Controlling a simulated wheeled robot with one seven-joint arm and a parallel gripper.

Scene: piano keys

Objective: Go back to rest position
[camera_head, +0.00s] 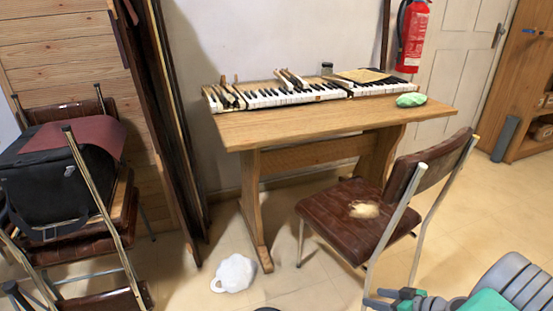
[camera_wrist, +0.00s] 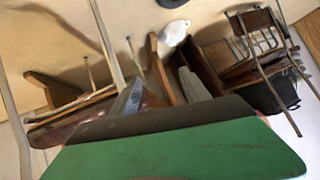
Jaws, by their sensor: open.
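My gripper (camera_head: 376,298) is at the bottom right of the head view, in front of the brown chair. Its dark and teal fingers point left and stand apart, with nothing seen between them. My grey arm comes in from the right edge behind it. In the wrist view a large green surface with a dark edge fills the bottom; I cannot tell its exact shape from here. The keyboard (camera_head: 290,95) lies on the wooden table (camera_head: 330,113), well away from my gripper, with several loose keys raised or lying across it.
The brown chair (camera_head: 345,205) stands close by, before the table. A white lumpy object (camera_head: 234,273) lies on the floor, also in the wrist view (camera_wrist: 174,32). Stacked chairs with a black bag (camera_head: 55,180) stand at left. Open floor (camera_head: 490,215) lies right of the chair.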

